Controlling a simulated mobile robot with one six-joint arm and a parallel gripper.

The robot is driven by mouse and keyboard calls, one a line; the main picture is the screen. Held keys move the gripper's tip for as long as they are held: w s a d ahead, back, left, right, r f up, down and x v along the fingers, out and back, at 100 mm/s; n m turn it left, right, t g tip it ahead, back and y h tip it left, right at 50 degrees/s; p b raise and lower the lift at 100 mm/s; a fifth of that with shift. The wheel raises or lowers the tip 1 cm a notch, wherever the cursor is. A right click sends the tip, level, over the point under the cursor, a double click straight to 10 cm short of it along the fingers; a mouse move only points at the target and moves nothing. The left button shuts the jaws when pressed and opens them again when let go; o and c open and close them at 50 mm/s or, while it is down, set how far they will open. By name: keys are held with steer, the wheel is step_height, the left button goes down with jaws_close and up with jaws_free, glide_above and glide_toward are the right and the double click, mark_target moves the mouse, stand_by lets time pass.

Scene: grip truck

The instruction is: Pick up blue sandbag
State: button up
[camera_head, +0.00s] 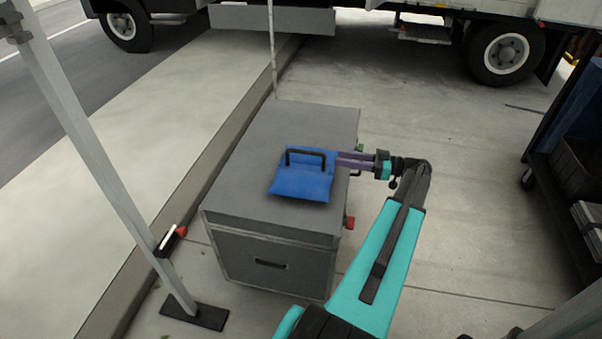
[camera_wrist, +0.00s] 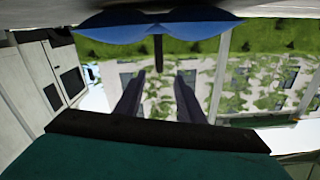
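The blue sandbag (camera_head: 301,186) lies on top of a grey case, with its black handle (camera_head: 305,152) standing up. My gripper (camera_head: 341,159) reaches in from the right, its two fingers level at the bag's right edge, near the handle. In the wrist view, which looks upside down, the bag (camera_wrist: 150,30) is at the top. The dark handle (camera_wrist: 158,52) shows end-on, lined up with the gap between my fingers (camera_wrist: 158,80). The fingers are apart with nothing held. Whether the tips touch the bag is not clear.
The grey case (camera_head: 260,222) stands on the pavement, with a thin pole behind it. A metal post (camera_head: 110,150) stands at the left. A dark cart (camera_head: 565,150) is at the right, and a truck (camera_head: 505,50) is at the back. The concrete right of the case is mostly clear.

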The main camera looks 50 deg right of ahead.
mark_target(320, 153)
steer(key=shift+w+a, duration=0.1)
steer(key=shift+w, duration=0.05)
steer(key=shift+p+x, duration=0.5)
steer(key=shift+x, duration=3.8)
steer(key=shift+p+x, duration=0.55)
steer(key=shift+x, duration=2)
steer(key=shift+w, duration=0.1)
jaws_close()
steer(key=shift+r, duration=0.25)
